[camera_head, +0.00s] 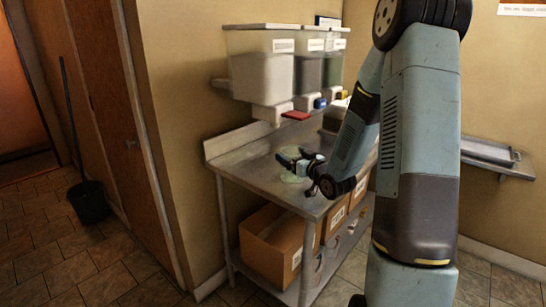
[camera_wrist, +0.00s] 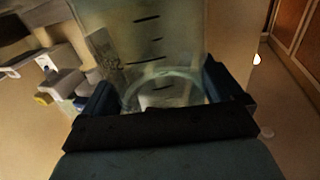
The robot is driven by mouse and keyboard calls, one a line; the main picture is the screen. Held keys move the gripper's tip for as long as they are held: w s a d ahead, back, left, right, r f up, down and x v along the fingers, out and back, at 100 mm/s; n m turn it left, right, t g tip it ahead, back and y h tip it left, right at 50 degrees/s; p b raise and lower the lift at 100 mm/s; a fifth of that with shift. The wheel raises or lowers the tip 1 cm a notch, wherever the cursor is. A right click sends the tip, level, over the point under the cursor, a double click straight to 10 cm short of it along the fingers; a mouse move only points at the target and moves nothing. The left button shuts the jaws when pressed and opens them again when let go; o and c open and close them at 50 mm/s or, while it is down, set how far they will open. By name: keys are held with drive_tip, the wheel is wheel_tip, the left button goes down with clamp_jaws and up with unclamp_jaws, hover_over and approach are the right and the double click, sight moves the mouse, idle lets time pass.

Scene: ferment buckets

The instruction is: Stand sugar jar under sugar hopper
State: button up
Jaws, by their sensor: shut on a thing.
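A clear jar (camera_wrist: 150,45) with dark measuring marks fills the middle of the wrist view, between the two blue fingers of my gripper (camera_wrist: 160,92), which is shut on it. In the head view my gripper (camera_head: 300,160) is over the steel table, and only a faint glassy outline of the jar (camera_head: 293,178) shows there. Three clear hoppers hang on the wall above the table: a large left hopper (camera_head: 262,75) with pale contents, a middle hopper (camera_head: 309,72) and a right hopper (camera_head: 333,68). Their labels are too small to read, so I cannot tell which holds sugar.
The steel table (camera_head: 235,160) has a raised back edge and bare top at left. A red tab (camera_head: 296,115) and a blue tab (camera_head: 320,103) sit at the hopper outlets. Cardboard boxes (camera_head: 275,245) fill the lower shelf. A black bucket (camera_head: 89,202) stands on the floor at left.

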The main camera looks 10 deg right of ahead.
drive_tip(key=w+a+f, duration=0.3)
drive_tip(key=w, duration=0.9)
drive_tip(key=shift+w+a+f, duration=0.2)
drive_tip(key=shift+w, duration=0.05)
drive_tip(key=shift+s+f, duration=0.15)
drive_tip(key=shift+f, duration=0.5)
